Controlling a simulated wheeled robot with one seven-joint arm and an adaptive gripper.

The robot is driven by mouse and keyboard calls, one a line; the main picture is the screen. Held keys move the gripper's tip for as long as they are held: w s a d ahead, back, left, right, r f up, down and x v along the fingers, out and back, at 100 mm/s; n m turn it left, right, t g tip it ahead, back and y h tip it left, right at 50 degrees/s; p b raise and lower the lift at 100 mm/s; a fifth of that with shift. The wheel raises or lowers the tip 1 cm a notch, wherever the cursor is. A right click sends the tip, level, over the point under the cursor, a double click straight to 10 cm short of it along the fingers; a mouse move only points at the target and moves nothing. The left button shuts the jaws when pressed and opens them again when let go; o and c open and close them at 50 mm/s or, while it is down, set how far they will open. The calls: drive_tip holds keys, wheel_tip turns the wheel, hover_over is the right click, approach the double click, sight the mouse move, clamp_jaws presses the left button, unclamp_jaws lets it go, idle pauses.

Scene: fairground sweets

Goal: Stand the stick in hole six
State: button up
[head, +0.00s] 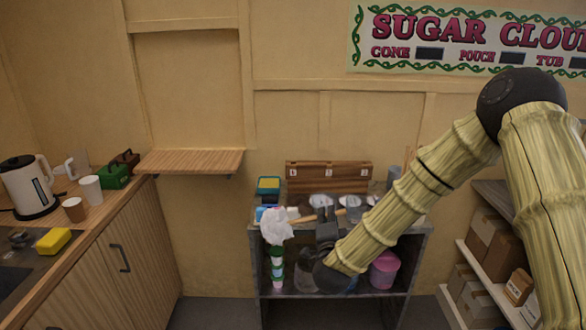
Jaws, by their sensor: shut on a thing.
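My gripper (325,217) is at the front of the grey shelf unit, with its jaws shut on a pale wooden stick (303,219). The stick lies nearly level, and a white fluffy clump (276,226) is at its left end. A brown wooden rack (328,177) stands at the back of the unit's top, behind my gripper. Small white labels mark its front, but their figures are too small to read. The holes cannot be made out, so I cannot tell which is six. The stick is apart from the rack.
The grey shelf unit (417,250) carries a blue-and-yellow box (268,186) and silvery scoops (321,201). A pink tub (383,269) and stacked green cups (277,268) stand below. A bare wooden wall shelf (190,161) is at left. Cardboard boxes (487,238) fill the right shelves.

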drive_tip(key=m, duration=0.4)
drive_tip(key=shift+w+a+r+m, duration=0.15)
drive_tip(key=shift+w+r+m, duration=0.1)
drive_tip(key=shift+r+m, duration=0.15)
drive_tip(key=m, duration=0.4)
drive_tip(key=shift+w+a+r+b, duration=0.2)
drive_tip(key=shift+a+r+b, duration=0.1)
drive_tip(key=shift+r+b, duration=0.1)
drive_tip(key=a+r+m+b, duration=0.2)
drive_tip(key=a+r+m, duration=0.2)
drive_tip(key=r, duration=0.3)
drive_tip(key=w+a+r+m+y+b, duration=0.1)
drive_tip(key=a+r+m+b, duration=0.1)
drive_tip(key=a+r+m, duration=0.2)
wheel_tip(320, 180, up, 3)
drive_tip(key=shift+w+a+f, duration=0.1)
drive_tip(key=shift+w+a, duration=0.2)
drive_tip(key=shift+a, duration=0.2)
